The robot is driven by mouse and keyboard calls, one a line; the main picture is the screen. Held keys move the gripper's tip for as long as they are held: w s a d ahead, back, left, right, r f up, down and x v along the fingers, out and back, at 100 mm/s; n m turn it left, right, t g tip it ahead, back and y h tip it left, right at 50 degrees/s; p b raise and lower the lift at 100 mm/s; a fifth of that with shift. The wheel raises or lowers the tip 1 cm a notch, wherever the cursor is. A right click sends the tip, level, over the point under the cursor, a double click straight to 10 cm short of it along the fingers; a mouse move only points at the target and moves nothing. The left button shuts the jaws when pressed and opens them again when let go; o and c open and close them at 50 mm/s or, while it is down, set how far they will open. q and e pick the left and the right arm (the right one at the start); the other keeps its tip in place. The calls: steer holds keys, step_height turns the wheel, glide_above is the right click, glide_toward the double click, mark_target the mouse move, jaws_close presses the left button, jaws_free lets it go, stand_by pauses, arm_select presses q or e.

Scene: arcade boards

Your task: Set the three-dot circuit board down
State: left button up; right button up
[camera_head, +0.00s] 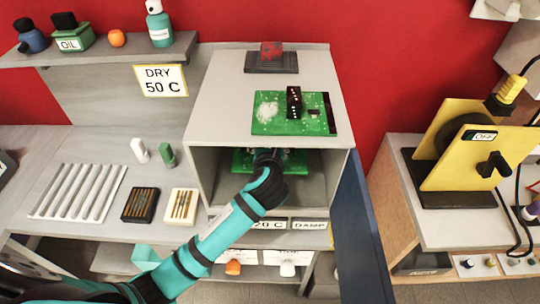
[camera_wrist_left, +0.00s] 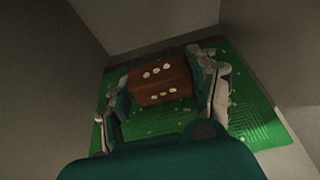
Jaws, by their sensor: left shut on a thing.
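The three-dot circuit board is a green board (camera_wrist_left: 258,115) with a brown block (camera_wrist_left: 160,79) bearing rows of three pale dots. In the left wrist view my left gripper (camera_wrist_left: 166,86) has its fingers on both sides of this block and is shut on it. In the head view my left arm reaches into the open grey cabinet (camera_head: 202,165), and the gripper (camera_head: 267,155) is inside with the board (camera_head: 241,160), which is partly hidden by shadow and the arm. I cannot tell whether the board touches the cabinet floor. My right gripper is not in view.
Another green board (camera_head: 318,126) with a black dotted block (camera_head: 294,102) lies on the cabinet top, before a red block (camera_head: 271,50) on a dark base. The blue door (camera_head: 362,235) stands open at right. Cabinet walls are close around my gripper.

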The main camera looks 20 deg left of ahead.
arm_select(q)
step_height(320, 180, down, 6)
steer(key=shift+w+f, duration=0.1)
steer(key=shift+w+a+f+p, duration=0.1)
steer(key=shift+w+f+p, duration=0.15)
steer(key=shift+f+p, duration=0.15)
steer(key=o, duration=1.5)
steer(key=shift+f, duration=0.1)
steer(key=shift+s, duration=0.1)
steer(key=b+v, duration=0.1)
steer(key=v, duration=1.1)
